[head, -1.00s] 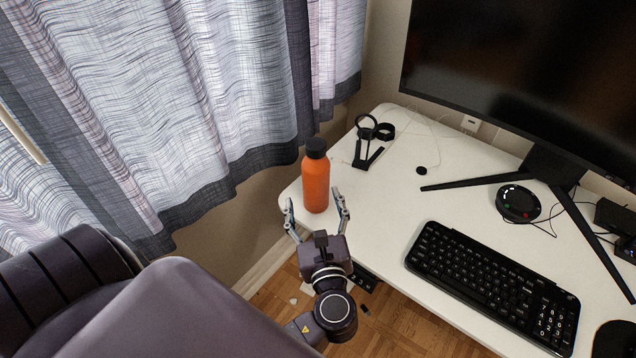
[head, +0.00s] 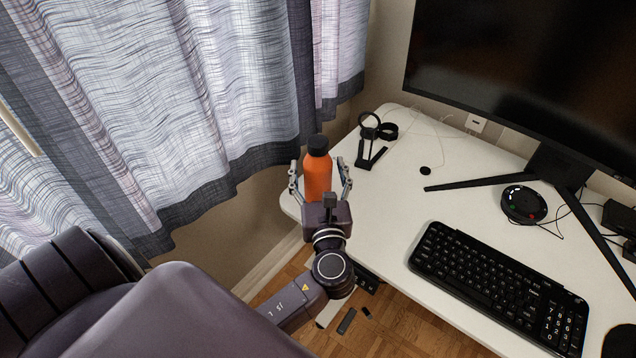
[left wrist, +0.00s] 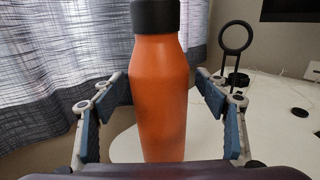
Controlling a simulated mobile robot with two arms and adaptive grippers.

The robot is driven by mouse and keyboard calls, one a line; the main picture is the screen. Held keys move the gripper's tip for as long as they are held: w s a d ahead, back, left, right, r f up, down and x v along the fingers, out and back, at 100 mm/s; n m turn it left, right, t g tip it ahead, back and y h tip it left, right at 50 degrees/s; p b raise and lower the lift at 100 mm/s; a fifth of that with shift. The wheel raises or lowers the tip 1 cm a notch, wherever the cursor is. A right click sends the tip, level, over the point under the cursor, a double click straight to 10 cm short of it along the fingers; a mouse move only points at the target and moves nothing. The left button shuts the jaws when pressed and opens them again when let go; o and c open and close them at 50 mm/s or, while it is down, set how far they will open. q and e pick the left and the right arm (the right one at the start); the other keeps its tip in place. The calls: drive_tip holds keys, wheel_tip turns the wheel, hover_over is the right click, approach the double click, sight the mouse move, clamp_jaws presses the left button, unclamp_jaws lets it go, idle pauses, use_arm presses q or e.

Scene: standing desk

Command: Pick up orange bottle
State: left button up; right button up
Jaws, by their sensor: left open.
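The orange bottle (head: 317,176) with a black cap stands upright near the left corner of the white desk in the head view. My left gripper (head: 320,174) is open, with one finger on each side of the bottle. In the left wrist view the bottle (left wrist: 160,95) stands between the two open fingers of the gripper (left wrist: 160,115), with gaps visible on both sides. The bottle's lower part is hidden behind the gripper's palm in both views. My right gripper is not in view.
A black headphone stand (head: 371,145) is just right of the bottle. A keyboard (head: 500,288), a monitor (head: 520,70) and a round black device (head: 523,204) are further right. A curtain (head: 180,100) hangs at the left. The desk between bottle and keyboard is clear.

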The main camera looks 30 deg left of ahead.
use_arm(q)
drive_tip(key=shift+c, duration=0.2)
clamp_jaws()
drive_tip(key=shift+r, duration=0.15)
drive_tip(key=shift+r, duration=0.1)
